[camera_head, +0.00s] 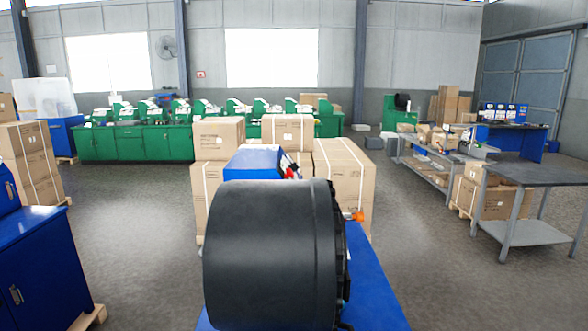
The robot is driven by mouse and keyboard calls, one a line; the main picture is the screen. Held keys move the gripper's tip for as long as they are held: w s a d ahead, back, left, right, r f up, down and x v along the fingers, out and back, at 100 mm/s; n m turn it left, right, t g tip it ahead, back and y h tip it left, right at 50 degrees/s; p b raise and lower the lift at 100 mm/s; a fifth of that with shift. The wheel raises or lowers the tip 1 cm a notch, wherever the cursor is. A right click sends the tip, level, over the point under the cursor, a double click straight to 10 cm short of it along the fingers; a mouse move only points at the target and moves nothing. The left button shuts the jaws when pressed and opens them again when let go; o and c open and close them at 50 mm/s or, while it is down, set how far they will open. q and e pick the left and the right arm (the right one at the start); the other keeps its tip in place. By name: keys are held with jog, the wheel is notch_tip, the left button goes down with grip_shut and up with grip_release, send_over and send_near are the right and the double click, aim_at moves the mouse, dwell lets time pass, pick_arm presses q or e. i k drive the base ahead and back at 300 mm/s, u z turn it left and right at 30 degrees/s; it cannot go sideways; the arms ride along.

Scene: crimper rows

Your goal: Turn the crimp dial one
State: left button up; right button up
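A large black drum-shaped machine part (270,255) fills the lower middle of the head view, close in front of me. It stands on a blue bench (372,285). A blue box-shaped part (252,163) shows behind the drum, with a small red piece (291,173) at its right. A small orange knob (357,216) sticks out at the drum's right side. I cannot tell which part is the crimp dial. Neither of my grippers is in view.
Stacked cardboard boxes (343,172) stand right behind the machine. A blue cabinet (42,265) is at the lower left. A grey table (530,174) stands at the right. Green benches with several machines (138,141) line the back wall. Open floor (135,220) lies left and right.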

aim_at(294, 167)
jog(key=z, duration=0.85)
jog(key=k, duration=1.1)
jog(key=z, duration=0.95)
jog(key=i, duration=3.6)
jog(key=u, duration=0.8)
jog(key=i, duration=2)
jog(key=u, duration=1.9)
jog(key=i, duration=1.3)
jog(key=u, duration=0.85)
